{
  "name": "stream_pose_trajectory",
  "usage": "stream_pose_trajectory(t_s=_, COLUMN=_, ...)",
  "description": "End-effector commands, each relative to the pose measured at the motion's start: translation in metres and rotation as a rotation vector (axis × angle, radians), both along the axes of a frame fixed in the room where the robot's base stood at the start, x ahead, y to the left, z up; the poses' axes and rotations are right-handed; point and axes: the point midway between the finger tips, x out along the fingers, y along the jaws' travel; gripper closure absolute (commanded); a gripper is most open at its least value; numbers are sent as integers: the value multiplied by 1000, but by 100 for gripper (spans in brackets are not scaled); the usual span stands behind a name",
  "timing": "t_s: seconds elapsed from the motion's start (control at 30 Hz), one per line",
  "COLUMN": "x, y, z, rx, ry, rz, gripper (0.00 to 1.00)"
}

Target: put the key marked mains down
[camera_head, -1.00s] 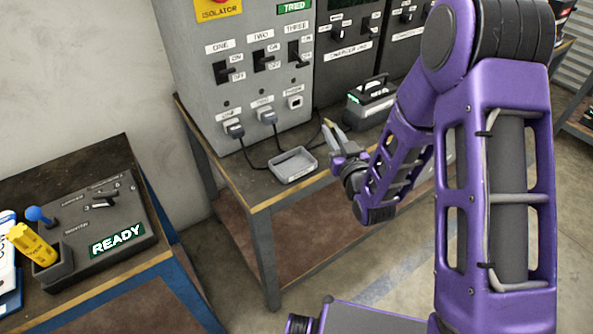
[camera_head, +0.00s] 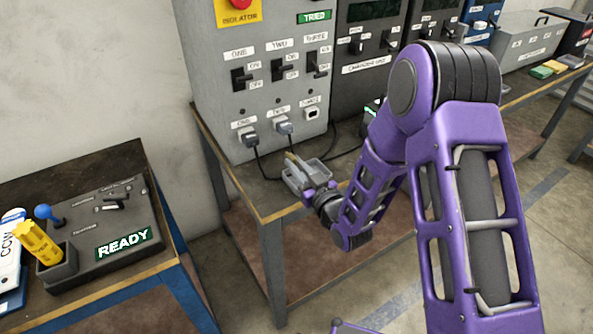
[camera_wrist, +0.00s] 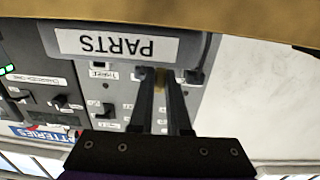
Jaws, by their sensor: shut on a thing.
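My gripper (camera_head: 296,164) is at the grey parts tray (camera_head: 289,183) on the bench in front of the isolator cabinet. Its fingers overlap the tray in the head view. In the wrist view the two dark fingers of my gripper (camera_wrist: 162,75) are shut on a small brass-coloured piece (camera_wrist: 160,82), taken to be the key. Most of it is hidden between the fingers, and no marking on it can be read. The wrist view is upside down and shows the tray's PARTS label (camera_wrist: 116,44) close by the fingertips. Whether the key touches the tray cannot be told.
The grey cabinet (camera_head: 270,120) stands behind the tray, with switches and two plugged-in dark leads running to the bench. At left, a second bench holds a black panel reading READY (camera_head: 124,243) and a yellow cylinder (camera_head: 40,243). Some bench top left of the tray is clear.

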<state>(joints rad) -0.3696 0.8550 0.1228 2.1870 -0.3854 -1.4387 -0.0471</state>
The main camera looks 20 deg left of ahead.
Motion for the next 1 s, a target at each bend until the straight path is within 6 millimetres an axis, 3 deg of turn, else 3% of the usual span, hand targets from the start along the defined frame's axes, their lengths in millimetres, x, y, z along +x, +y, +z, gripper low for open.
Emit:
stream_pose_trajectory(t_s=0.1, x=0, y=0, z=-15, rx=0, ry=0, rz=0, gripper=100)
stream_pose_trajectory(t_s=0.57, x=0, y=0, z=-22, rx=1, ry=-1, rz=0, gripper=100)
stream_pose_trajectory(t_s=0.6, x=0, y=0, z=-21, rx=1, ry=-1, rz=0, gripper=82)
stream_pose_trajectory(t_s=0.73, x=0, y=0, z=-21, rx=1, ry=-1, rz=0, gripper=58)
stream_pose_trajectory(t_s=1.0, x=0, y=0, z=-21, rx=1, ry=-1, rz=0, gripper=55)
